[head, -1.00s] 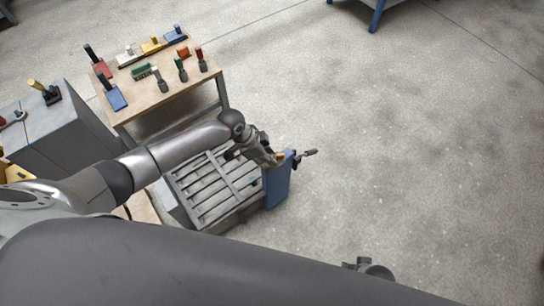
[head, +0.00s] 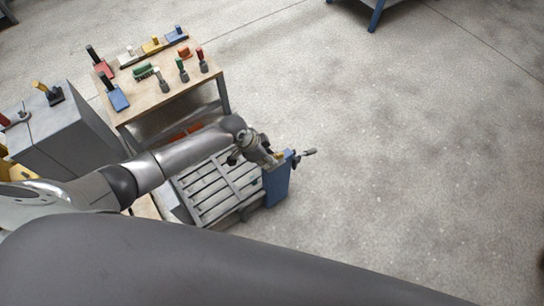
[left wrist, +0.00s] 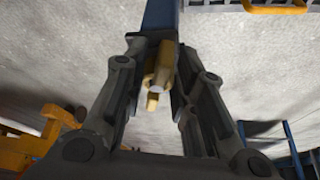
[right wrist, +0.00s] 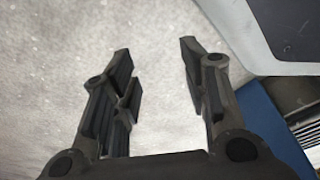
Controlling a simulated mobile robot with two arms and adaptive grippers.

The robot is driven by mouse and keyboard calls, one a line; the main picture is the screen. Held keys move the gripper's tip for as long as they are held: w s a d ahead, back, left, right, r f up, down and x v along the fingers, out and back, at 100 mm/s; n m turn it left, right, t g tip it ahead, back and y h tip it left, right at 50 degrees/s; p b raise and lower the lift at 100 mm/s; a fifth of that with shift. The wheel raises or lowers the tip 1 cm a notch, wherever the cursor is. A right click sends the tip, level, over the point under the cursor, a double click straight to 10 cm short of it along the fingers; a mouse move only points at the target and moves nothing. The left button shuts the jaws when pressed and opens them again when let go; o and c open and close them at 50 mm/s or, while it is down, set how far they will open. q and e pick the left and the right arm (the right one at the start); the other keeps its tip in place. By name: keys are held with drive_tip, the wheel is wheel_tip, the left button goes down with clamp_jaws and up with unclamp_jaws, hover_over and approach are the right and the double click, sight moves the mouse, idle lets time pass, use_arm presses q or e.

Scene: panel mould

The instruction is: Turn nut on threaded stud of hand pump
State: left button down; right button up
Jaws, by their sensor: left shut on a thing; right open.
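The blue hand pump (head: 277,188) stands at the right edge of the slatted mould, with a dark handle (head: 308,152) out to its right. A brass-coloured nut (left wrist: 165,66) on its stud shows between the fingers of my left gripper (left wrist: 157,88) in the left wrist view. My left gripper is shut on it at the top of the pump; in the head view the wrist hides most of it. My right gripper (right wrist: 154,58) is open and empty above bare floor in the right wrist view. It is out of the head view.
The slatted grey mould (head: 215,190) lies beneath my left arm. A wooden bench (head: 150,98) with several coloured tools stands behind it. A grey cabinet (head: 55,130) is at the left. The floor to the right of the pump is clear.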

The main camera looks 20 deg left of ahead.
use_arm(q)
drive_tip(key=shift+s+d+f+n+t+p, duration=0.1)
drive_tip(key=shift+s+n+t+p, duration=0.2)
drive_tip(key=shift+n+p, duration=0.8)
use_arm(e)
drive_tip(key=s+d+f, duration=0.1)
drive_tip(key=s+f, duration=0.3)
drive_tip(key=s, duration=0.5)
drive_tip(key=shift+d+f+g, duration=0.25)
drive_tip(key=shift+d+g, duration=0.05)
drive_tip(key=shift+g, duration=0.1)
drive_tip(key=shift+w, duration=0.1)
use_arm(q)
drive_tip(key=shift+p, duration=0.3)
drive_tip(key=shift+n+y+p, duration=0.4)
drive_tip(key=shift+n+p, duration=0.1)
drive_tip(key=shift+p, duration=0.15)
drive_tip(key=shift+s+d+r+n+t+p, duration=0.15)
drive_tip(key=shift+r+n+t+p, duration=0.2)
drive_tip(key=shift+p, duration=0.4)
drive_tip(key=shift+d+f+n+p, duration=0.15)
drive_tip(key=shift+n+p, duration=0.15)
drive_tip(key=shift+n, duration=0.15)
drive_tip(key=shift+f+n+y, duration=0.25)
drive_tip(key=shift+n+y, duration=0.05)
use_arm(e)
drive_tip(key=s, duration=0.1)
drive_tip(key=s+r, duration=0.1)
drive_tip(key=s+d+r, duration=0.1)
drive_tip(key=s, duration=0.1)
